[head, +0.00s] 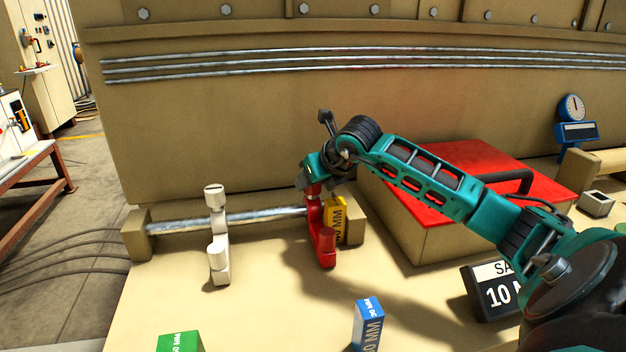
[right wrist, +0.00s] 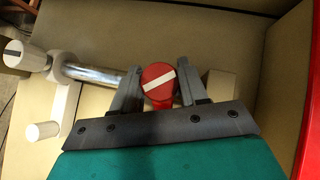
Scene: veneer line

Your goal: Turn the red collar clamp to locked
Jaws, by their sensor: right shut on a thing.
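The red collar clamp (head: 326,245) sits on the steel rod (head: 265,218) near its right end. My right gripper (head: 316,185) comes down on it from above in the head view. In the right wrist view the clamp's round red knob (right wrist: 157,95) lies between my two fingers, which are shut on it. A white stripe runs diagonally across the knob's top. I cannot read a locked mark. A white collar clamp (head: 217,240) stands farther left on the same rod. It also shows in the right wrist view (right wrist: 62,105). My left gripper is not in view.
A yellow block (head: 337,214) stands just right of the red clamp, before the rod's right end block (head: 356,226). A red-topped box (head: 500,170) lies to the right. Blue (head: 367,325) and green (head: 178,342) blocks and a black sign (head: 490,289) stand in front.

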